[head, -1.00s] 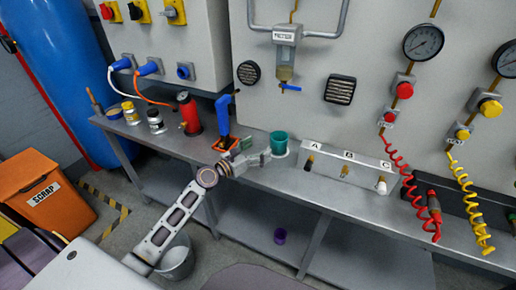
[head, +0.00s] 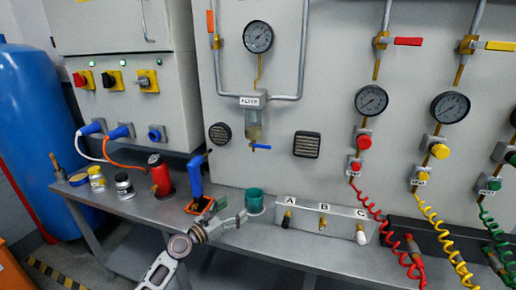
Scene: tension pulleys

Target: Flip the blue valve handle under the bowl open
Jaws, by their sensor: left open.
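The blue valve handle (head: 261,147) sticks out to the right, roughly level, under the clear filter bowl (head: 254,127) on the grey wall panel. The bowl hangs below a block labelled FILTER (head: 252,101) and holds some yellowish liquid at its bottom. My left gripper (head: 232,211) is open and empty over the bench, to the left of a green cup (head: 255,200). It is below and slightly left of the valve handle, well apart from it. My right gripper is out of view.
A blue upright tool (head: 194,178) stands in an orange holder just left of my gripper. A red canister (head: 159,175) and small jars stand further left. A block marked A, B, C (head: 325,222) sits right of the cup.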

